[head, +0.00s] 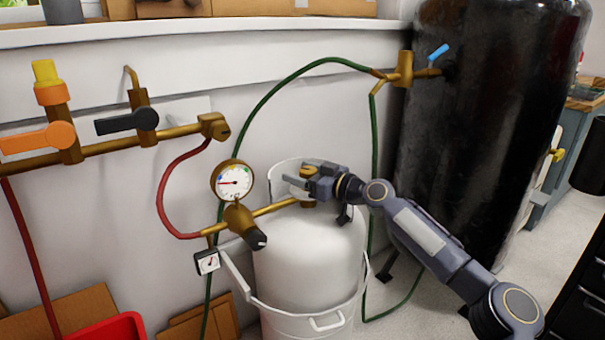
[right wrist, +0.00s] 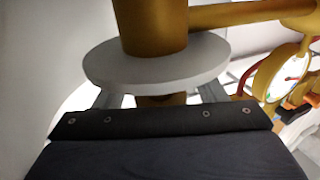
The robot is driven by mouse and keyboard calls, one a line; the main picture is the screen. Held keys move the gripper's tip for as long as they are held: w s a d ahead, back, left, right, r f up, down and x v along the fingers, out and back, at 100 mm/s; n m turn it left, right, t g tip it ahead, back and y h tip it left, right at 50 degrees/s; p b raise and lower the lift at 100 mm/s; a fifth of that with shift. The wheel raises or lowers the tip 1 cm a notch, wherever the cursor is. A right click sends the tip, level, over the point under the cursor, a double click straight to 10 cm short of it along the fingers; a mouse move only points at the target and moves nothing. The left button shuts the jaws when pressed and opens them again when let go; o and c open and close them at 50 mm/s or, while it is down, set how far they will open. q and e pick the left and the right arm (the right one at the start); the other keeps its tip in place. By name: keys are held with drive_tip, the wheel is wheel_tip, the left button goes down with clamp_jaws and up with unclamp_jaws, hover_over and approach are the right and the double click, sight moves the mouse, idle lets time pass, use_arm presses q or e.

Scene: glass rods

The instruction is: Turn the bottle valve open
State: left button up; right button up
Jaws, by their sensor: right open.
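The white gas bottle (head: 310,262) stands upright in the middle of the head view. At its top is a brass valve (head: 307,171), partly hidden by my right gripper (head: 304,184). In the right wrist view, the valve's round white handwheel (right wrist: 155,68) sits on a thick brass body (right wrist: 150,25). My right gripper (right wrist: 157,97) is open, with one finger towards each side of the handwheel. The handwheel hides the fingertips, so I cannot tell whether they touch it. My left gripper is not in view.
A pressure gauge (head: 233,182) and regulator (head: 240,222) stand left of the valve. A large black tank (head: 480,130) stands at the right. A wall pipe (head: 100,148) with orange and black levers runs at the left. Green (head: 270,95) and red (head: 163,195) hoses hang nearby.

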drive_tip(key=shift+d, duration=0.1)
drive_tip(key=p+v, duration=0.1)
drive_tip(key=v, duration=0.6)
drive_tip(key=shift+s+d+p, duration=0.25)
drive_tip(key=shift+s+p, duration=0.05)
drive_tip(key=shift+d, duration=0.1)
